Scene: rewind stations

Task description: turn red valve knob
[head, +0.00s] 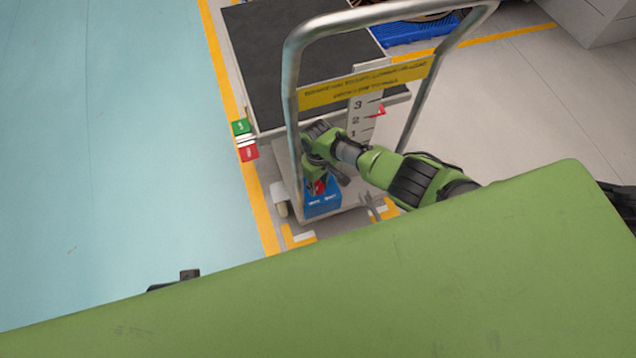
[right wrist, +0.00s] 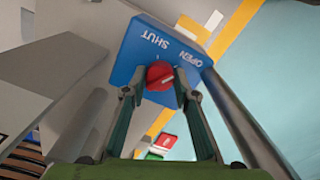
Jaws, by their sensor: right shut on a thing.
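The red valve knob (right wrist: 159,76) sits on a blue box (right wrist: 150,45) marked SHUT and OPEN in the right wrist view. My right gripper (right wrist: 160,84) is shut on the knob, with one finger on each side of it. In the head view the knob (head: 317,187) shows only in part beside my right gripper (head: 325,183), and the blue box (head: 322,203) is below it at the cart's near end. My left gripper cannot be made out in either view.
The cart has a dark platform (head: 285,60), a metal push handle (head: 291,110) and a yellow sign (head: 365,83). A numbered scale (head: 358,118) with a red pointer (head: 379,110) stands behind my arm. Open teal floor (head: 110,130) lies left.

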